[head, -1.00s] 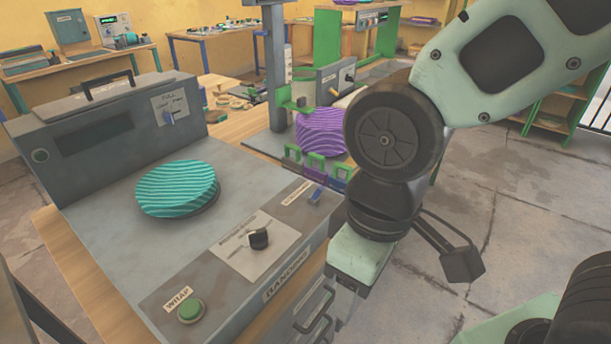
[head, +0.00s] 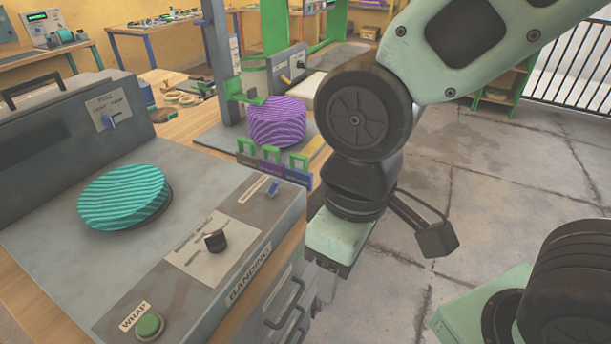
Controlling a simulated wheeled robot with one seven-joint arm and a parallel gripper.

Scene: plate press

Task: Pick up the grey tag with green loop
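Several small tags with green loops stand in a row at the far right corner of the banding machine. The leftmost tag (head: 246,156) has a green loop and a lower part that looks greyish, though it is small and partly hidden. The middle tag (head: 271,166) looks purple below its loop, and the right tag (head: 298,173) looks dark blue-purple. My gripper (head: 326,286) points down beside the machine's right side, nearer to me than the tags and apart from them. Its fingers are mostly hidden under the pale green hand, so their opening is unclear.
The grey banding machine (head: 60,230) carries a teal striped disc (head: 125,197), a black knob (head: 215,241) and a green button (head: 149,325). A purple striped stack (head: 277,122) sits on a press behind the tags. Open concrete floor (head: 480,190) lies to the right.

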